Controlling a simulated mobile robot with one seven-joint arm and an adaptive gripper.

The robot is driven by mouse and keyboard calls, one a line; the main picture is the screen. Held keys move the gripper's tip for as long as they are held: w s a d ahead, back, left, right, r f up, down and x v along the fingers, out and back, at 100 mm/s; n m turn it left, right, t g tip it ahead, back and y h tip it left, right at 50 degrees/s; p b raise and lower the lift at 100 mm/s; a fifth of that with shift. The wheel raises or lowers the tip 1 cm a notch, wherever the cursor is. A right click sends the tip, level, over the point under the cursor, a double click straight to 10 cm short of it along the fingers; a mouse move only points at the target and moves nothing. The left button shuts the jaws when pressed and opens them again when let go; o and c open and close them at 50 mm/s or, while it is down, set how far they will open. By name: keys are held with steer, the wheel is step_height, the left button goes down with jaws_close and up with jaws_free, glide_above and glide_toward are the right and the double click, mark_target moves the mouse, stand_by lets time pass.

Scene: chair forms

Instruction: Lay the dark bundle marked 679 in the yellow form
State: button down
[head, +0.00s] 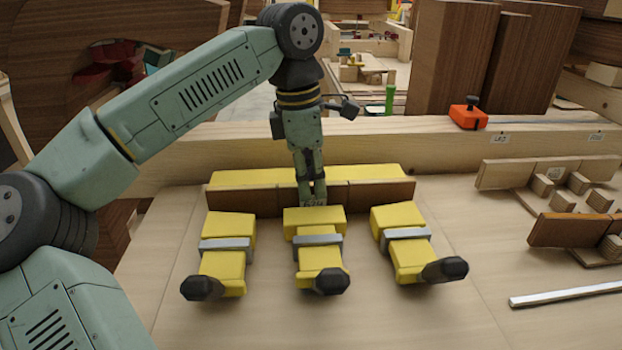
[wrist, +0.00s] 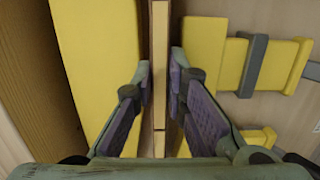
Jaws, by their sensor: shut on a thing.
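The dark brown bundle (head: 245,198) stands on edge in the yellow form, between the long yellow back bar (head: 230,178) and the row of yellow clamps (head: 315,222). No number is readable on it. My gripper (head: 312,198) points down and is shut on the bundle near its middle. In the wrist view the bundle shows as a narrow pale top edge (wrist: 160,40) between my two finger pads (wrist: 160,95). The yellow bar (wrist: 90,50) lies to its left and a yellow clamp block (wrist: 203,55) to its right. Whether its underside touches the table is hidden.
The three clamps have grey bands and black knobs (head: 331,281) toward the front. At right, other brown strips (head: 570,230) stand by small wooden blocks (head: 577,183). A pale metal bar (head: 565,293) lies in front. An orange box (head: 468,115) sits on the rear beam.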

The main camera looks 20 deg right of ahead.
steer(key=shift+f, duration=0.1)
steer(key=c, duration=1.5)
jaws_free()
steer(key=shift+c, duration=0.2)
step_height(320, 180, up, 12)
steer(key=a, duration=0.1)
steer(key=shift+w+a, duration=0.2)
steer(key=shift+a+f, duration=0.1)
